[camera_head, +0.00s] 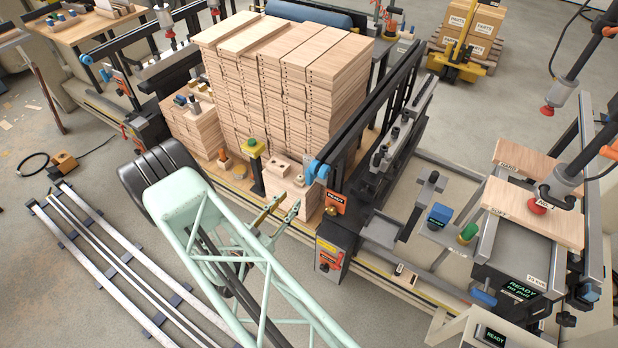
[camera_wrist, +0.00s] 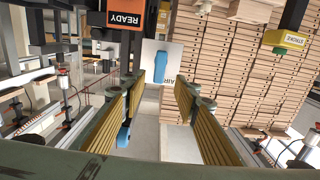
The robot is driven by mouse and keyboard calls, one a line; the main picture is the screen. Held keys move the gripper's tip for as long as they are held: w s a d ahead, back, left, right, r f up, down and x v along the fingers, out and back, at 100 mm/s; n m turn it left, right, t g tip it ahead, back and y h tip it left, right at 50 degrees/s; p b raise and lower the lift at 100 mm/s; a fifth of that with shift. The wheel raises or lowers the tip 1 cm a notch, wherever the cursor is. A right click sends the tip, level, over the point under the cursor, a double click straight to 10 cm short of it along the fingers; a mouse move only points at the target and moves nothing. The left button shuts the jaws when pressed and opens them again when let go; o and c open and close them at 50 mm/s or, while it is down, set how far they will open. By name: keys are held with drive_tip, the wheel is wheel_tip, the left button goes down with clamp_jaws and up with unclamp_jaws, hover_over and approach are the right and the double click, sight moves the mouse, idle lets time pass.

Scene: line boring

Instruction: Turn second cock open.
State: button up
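In the wrist view a blue cock handle (camera_wrist: 162,66) stands lengthwise on a white plate with lettering that reads as AIR. It lies straight ahead, in the gap between my fingertips and apart from them. My gripper (camera_wrist: 159,88) is open, with yellow ribbed pads on both fingers and nothing between them. A second blue piece (camera_wrist: 124,133) shows through the left finger; I cannot tell what it is. In the head view my gripper (camera_head: 279,212) is open beside the machine's front, left of the READY box. The cock's plate is not clear there.
An orange READY box (camera_head: 334,203) stands right of my gripper; it also hangs at the top of the wrist view (camera_wrist: 125,14). Tall stacks of boards (camera_head: 285,75) stand behind. A yellow STROKE box (camera_wrist: 285,40) is at the upper right. Long rails (camera_head: 120,265) lie on the floor.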

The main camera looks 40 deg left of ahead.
sight(308, 179)
drive_tip(key=shift+w, duration=0.1)
drive_tip(key=shift+w+a, duration=0.2)
drive_tip(key=shift+w, duration=2.05)
drive_tip(key=shift+w+a, duration=0.15)
drive_tip(key=shift+w, duration=2.1)
drive_tip(key=shift+w+a, duration=0.2)
drive_tip(key=shift+w, duration=2.05)
drive_tip(key=shift+c, duration=0.5)
drive_tip(key=c, duration=0.6)
